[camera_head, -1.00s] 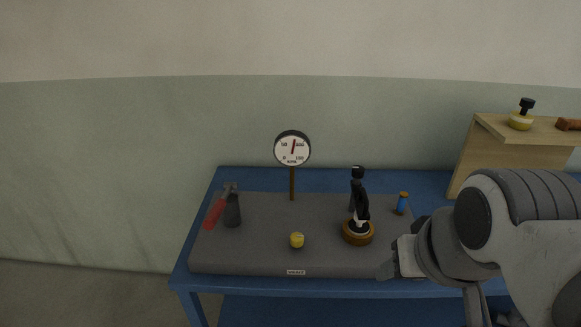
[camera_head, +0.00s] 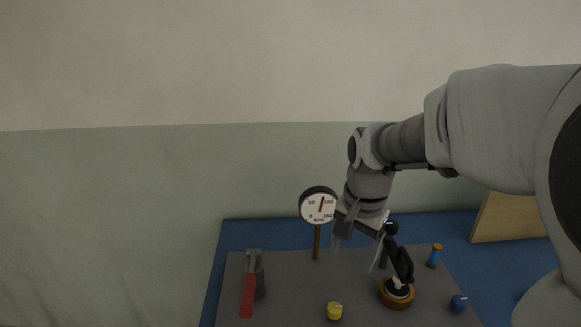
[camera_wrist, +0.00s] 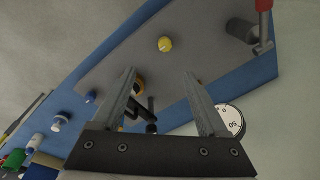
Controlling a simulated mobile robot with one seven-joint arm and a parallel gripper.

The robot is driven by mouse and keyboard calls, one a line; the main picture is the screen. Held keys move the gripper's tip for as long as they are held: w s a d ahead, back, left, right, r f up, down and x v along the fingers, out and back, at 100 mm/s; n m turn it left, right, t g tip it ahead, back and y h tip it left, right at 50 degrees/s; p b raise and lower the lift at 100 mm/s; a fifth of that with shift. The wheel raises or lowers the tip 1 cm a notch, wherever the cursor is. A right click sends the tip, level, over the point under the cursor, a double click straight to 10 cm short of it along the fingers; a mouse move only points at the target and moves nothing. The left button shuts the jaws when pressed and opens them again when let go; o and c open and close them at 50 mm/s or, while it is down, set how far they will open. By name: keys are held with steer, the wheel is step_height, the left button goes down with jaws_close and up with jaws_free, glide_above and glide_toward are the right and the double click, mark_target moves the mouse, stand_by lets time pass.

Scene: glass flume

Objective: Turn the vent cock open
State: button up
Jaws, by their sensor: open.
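A grey board (camera_head: 290,290) on a blue table carries the fittings; none visibly reads as the vent cock now. A red lever (camera_head: 247,297) on a dark grey body (camera_head: 260,275) sits at its left. A small yellow knob (camera_head: 334,311) is near the front middle. A black-handled fitting (camera_head: 401,264) stands on a round brass base (camera_head: 397,293). My gripper (camera_head: 357,257) is open and empty above the board, left of the black handle and near the gauge. In the wrist view, my gripper (camera_wrist: 160,76) has the yellow knob (camera_wrist: 165,44) beyond its fingertips.
A round dial gauge (camera_head: 318,206) on a thin post stands close to my gripper. A blue cylinder with an orange top (camera_head: 434,257) and a blue knob (camera_head: 458,302) are to the right. A wooden shelf (camera_head: 505,218) is farther right. Air above the board's left is free.

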mark_target(335, 307)
steer(key=w+f+m, duration=0.1)
steer(key=f, duration=0.6)
steer(key=w+f+m+g, duration=0.1)
steer(key=w+f, duration=0.1)
steer(key=f, duration=0.6)
steer(key=w+f+m, duration=0.1)
steer(key=w+f, duration=0.1)
steer(key=f, duration=0.5)
steer(key=shift+a+f, duration=0.2)
steer(key=shift+f, duration=0.15)
jaws_close()
